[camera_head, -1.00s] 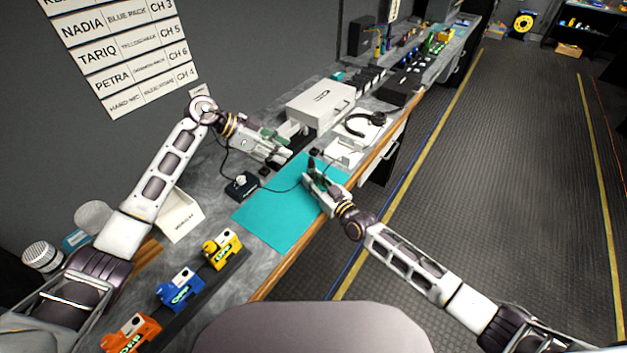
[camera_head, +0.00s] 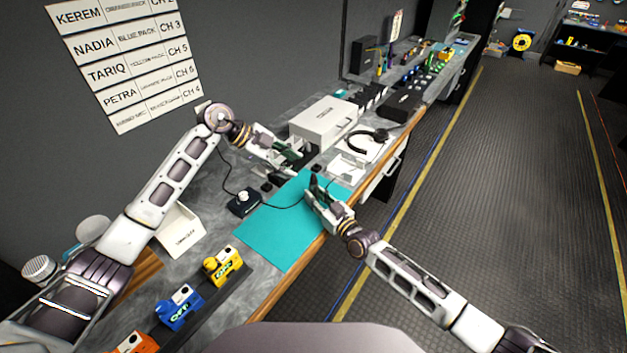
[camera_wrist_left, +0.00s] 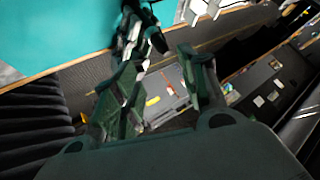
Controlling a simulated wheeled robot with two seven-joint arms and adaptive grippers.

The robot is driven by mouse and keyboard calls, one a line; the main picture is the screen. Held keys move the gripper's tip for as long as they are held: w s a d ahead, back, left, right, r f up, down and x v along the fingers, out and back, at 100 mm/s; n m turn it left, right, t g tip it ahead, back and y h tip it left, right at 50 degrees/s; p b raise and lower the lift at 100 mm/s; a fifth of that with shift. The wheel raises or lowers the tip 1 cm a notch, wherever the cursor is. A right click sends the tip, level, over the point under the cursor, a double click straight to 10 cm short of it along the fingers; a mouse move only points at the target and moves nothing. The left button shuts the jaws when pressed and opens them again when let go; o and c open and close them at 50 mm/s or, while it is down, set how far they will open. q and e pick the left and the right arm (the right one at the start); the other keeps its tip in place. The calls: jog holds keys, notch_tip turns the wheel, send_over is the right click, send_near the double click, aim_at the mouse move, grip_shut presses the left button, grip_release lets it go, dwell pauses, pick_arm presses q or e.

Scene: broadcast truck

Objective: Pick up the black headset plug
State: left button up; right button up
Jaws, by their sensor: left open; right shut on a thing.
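My left gripper (camera_head: 296,168) is open above the far edge of the teal mat (camera_head: 280,232), just left of my right gripper (camera_head: 314,186). My right gripper is shut on a small dark thing over the mat; its fingers hide most of it, and I cannot tell for sure that it is the black headset plug. In the left wrist view, the open left fingers (camera_wrist_left: 157,65) point toward the dark right gripper (camera_wrist_left: 130,35), with a gap between them. A black headset (camera_head: 368,140) lies on a white surface at the back right.
A black box with a pale knob (camera_head: 243,203) stands at the mat's left, with a thin cable running over the mat. A white case (camera_head: 322,122) stands behind. Yellow (camera_head: 223,265) and blue (camera_head: 180,307) units line the front left. Open floor lies right of the wooden bench edge.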

aim_at(312, 175)
pick_arm(q)
jog(key=d+r+m+y, duration=0.1)
jog(key=m, duration=0.7)
jog(key=d+r+m+y, duration=0.1)
jog(key=r+m+y, duration=0.1)
jog(key=m, duration=0.6)
jog(key=s+r+m+t+y, duration=0.1)
jog(key=m+y, duration=0.1)
jog(key=m, duration=0.6)
jog(key=shift+s+d+r+m, duration=0.1)
jog(key=shift+d+r+m, duration=0.05)
jog(key=shift+d+m, duration=0.2)
jog(key=shift+d, duration=0.1)
jog(key=x, duration=0.6)
jog(key=shift+f, duration=0.4)
jog(key=shift+d, duration=0.1)
jog(key=shift+w+x, duration=0.15)
jog(key=shift+x, duration=1.15)
jog(key=shift+w+x, duration=0.1)
jog(key=shift+x, duration=1.25)
